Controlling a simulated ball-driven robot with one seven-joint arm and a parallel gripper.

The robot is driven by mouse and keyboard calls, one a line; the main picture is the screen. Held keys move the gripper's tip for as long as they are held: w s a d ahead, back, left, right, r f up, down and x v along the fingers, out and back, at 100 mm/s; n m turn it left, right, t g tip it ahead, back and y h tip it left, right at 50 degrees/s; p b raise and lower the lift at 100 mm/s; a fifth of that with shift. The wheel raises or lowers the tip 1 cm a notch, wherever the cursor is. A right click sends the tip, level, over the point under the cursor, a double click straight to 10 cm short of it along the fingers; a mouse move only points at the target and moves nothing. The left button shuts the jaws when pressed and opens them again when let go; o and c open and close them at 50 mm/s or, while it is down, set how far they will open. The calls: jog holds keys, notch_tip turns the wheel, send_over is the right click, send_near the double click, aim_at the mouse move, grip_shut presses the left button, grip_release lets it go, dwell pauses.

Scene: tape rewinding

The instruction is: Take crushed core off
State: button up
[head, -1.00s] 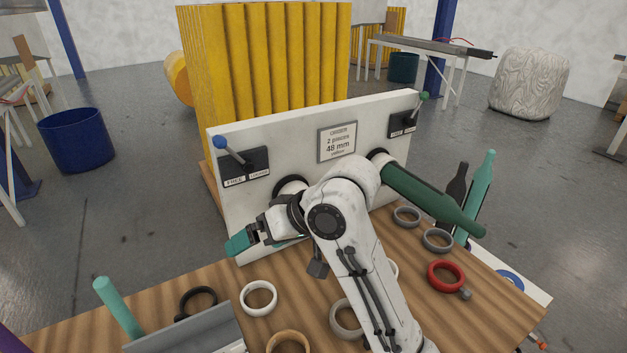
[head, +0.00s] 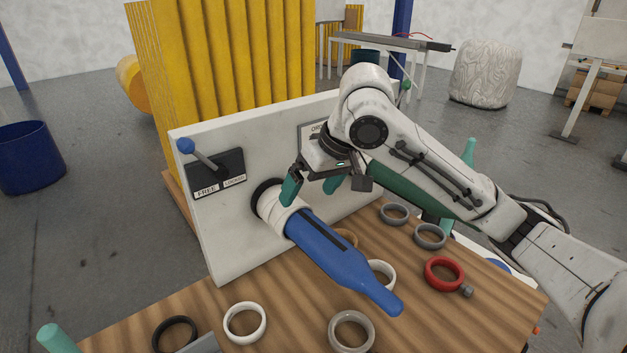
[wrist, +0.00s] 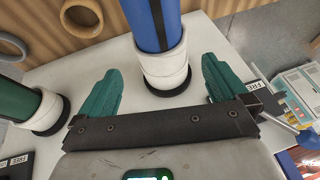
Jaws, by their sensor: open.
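A white core (head: 276,217) sits around the base of the blue spindle (head: 340,262), close against the upright white panel (head: 205,145). It also shows in the wrist view (wrist: 165,71), with a line around it like two stacked rings. I cannot tell whether it is crushed. My gripper (head: 312,187) is open and empty, above and right of the core in the head view. In the wrist view its green fingers (wrist: 163,86) lie to either side of the core, apart from it.
A green spindle (head: 415,192) stands to the right, partly behind my arm. Loose rings lie on the wooden table, including a white ring (head: 245,322), a grey ring (head: 351,332) and a red ring (head: 444,274). A blue-knobbed lever (head: 205,160) juts from the panel.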

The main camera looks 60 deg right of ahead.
aim_at(300, 205)
jog(key=x, duration=0.8)
jog(key=shift+w+f, duration=0.1)
jog(key=shift+f, duration=0.1)
jog(key=c, duration=0.7)
jog(key=shift+r, duration=0.2)
